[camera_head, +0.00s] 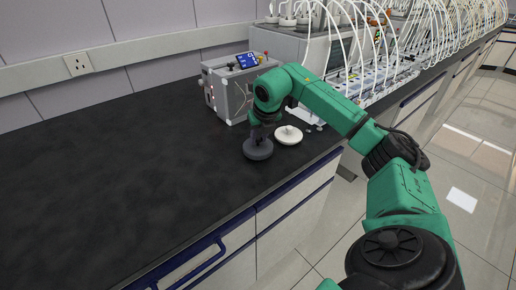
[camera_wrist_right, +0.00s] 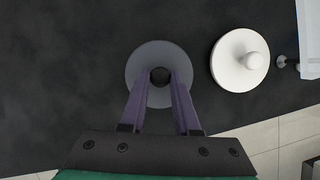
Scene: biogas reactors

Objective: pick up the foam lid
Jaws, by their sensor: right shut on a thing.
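A dark grey round lid (camera_head: 258,150) with a dark knob is on the black counter near its front edge; I take it to be the foam lid. It also shows in the right wrist view (camera_wrist_right: 147,93). My right gripper (camera_head: 260,132) points down over it. In the wrist view its two fingers (camera_wrist_right: 160,77) close on the knob at the lid's centre. I cannot tell whether the lid touches the counter or is slightly raised. A white round lid (camera_head: 288,135) with a white knob lies to its right, apart from it. My left gripper is not in view.
A grey box-shaped device (camera_head: 228,89) with a small screen stands behind my right gripper. Further right is a long row of apparatus with many white tubes (camera_head: 385,45). The counter (camera_head: 110,165) to the left is clear.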

